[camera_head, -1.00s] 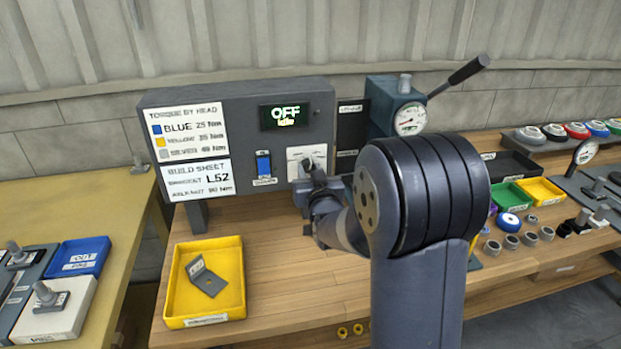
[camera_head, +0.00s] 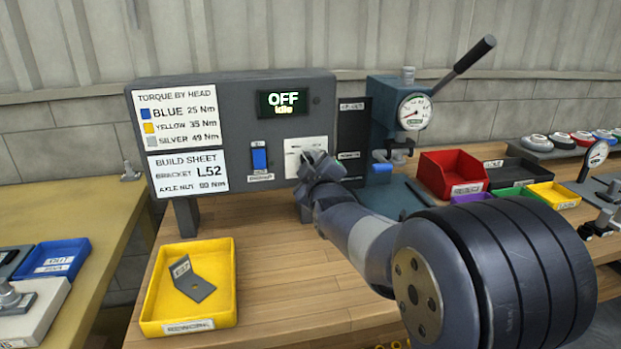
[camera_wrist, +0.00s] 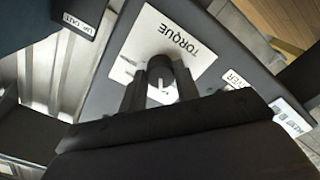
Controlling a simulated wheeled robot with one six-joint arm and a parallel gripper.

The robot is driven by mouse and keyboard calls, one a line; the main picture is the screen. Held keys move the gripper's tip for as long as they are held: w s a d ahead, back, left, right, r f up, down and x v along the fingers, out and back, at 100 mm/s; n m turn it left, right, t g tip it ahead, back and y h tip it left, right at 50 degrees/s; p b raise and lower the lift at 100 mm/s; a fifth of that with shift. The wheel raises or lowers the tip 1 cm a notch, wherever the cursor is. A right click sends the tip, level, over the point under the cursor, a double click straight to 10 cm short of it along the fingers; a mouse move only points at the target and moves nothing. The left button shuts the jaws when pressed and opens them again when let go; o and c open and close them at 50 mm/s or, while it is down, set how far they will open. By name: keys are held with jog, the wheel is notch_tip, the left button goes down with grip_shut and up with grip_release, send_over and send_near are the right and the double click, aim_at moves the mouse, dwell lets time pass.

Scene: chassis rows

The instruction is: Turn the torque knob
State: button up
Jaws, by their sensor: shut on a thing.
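The torque knob (camera_wrist: 160,72) is a small dark knob on a white plate marked TORQUE (camera_wrist: 182,40). In the wrist view it sits between my gripper's fingers (camera_wrist: 161,88), which are shut on it. In the head view my gripper (camera_head: 312,165) reaches the white plate (camera_head: 303,148) on the grey control panel (camera_head: 240,105) and hides the knob. The panel's display (camera_head: 284,103) reads OFF with a smaller word below. A blue switch (camera_head: 260,159) sits left of the plate.
A sheet (camera_head: 178,118) on the panel lists torque by head colour; a build sheet (camera_head: 188,170) names bracket L52. A yellow tray (camera_head: 155,315) holds a bent bracket (camera_head: 192,283). A gauge press (camera_head: 388,95) and a red bin (camera_head: 450,175) stand to the right.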

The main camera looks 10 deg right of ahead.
jog(key=shift+n+b, duration=2.75)
jog(key=shift+n, duration=1.15)
jog(key=o, duration=1)
jog(key=s, duration=1)
jog(key=shift+s, duration=0.4)
